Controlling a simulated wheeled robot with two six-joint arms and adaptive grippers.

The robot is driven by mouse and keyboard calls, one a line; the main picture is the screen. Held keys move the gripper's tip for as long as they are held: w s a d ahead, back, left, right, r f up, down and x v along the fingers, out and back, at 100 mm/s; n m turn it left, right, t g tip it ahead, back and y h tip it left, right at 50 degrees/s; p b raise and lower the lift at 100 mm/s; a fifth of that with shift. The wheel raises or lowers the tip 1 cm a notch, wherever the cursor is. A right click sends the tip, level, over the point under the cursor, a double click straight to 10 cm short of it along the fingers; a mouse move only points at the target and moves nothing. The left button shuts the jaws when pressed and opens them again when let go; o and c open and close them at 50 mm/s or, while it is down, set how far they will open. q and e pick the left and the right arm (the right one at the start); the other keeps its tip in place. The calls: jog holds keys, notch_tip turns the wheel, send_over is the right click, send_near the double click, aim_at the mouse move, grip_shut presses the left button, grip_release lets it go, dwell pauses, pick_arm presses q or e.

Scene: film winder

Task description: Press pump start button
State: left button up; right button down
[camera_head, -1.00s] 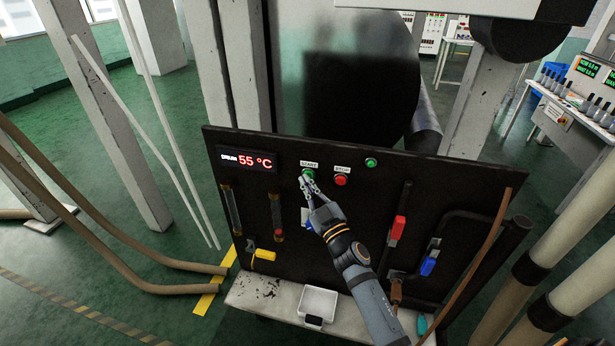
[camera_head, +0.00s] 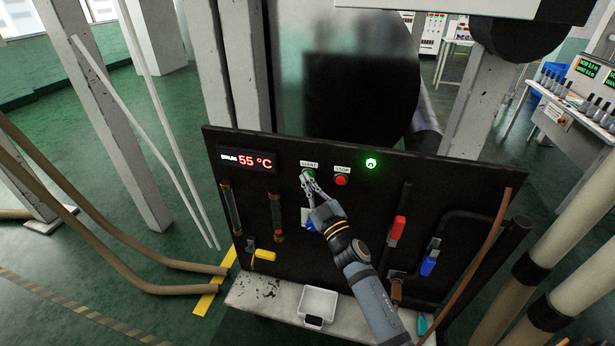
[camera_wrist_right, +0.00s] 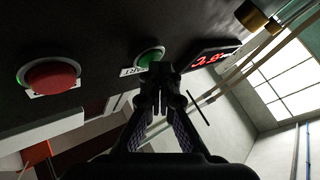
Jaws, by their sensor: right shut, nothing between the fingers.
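The green START button (camera_head: 308,173) sits under its START label on the black panel (camera_head: 350,225). My right gripper (camera_head: 309,178) is shut and empty, with its fingertips at the button and partly covering it. In the right wrist view the green button (camera_wrist_right: 150,57) shows just beyond the shut fingertips (camera_wrist_right: 158,75); whether they touch cannot be told for sure. The red STOP button (camera_head: 341,180) is to the right of it. A green lamp (camera_head: 371,163) further right glows brightly. My left gripper is not in view.
The display (camera_head: 247,161) reads 55 °C. A red handle (camera_head: 398,227), a blue handle (camera_head: 429,265) and a yellow handle (camera_head: 264,254) stick out of the panel lower down. A white tray (camera_head: 318,303) stands on the ledge below. Brown hoses (camera_head: 120,235) run at the left.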

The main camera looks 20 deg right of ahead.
jog(key=shift+s+a, duration=0.1)
jog(key=shift+s, duration=0.05)
jog(key=shift+s+a+p, duration=0.3)
jog(key=shift+s+a, duration=0.1)
jog(key=shift+s, duration=0.2)
jog(key=s+a+p, duration=0.1)
jog(key=s, duration=0.1)
jog(key=s+a+p, duration=0.1)
jog(key=s, duration=0.1)
jog(key=shift+a, duration=0.4)
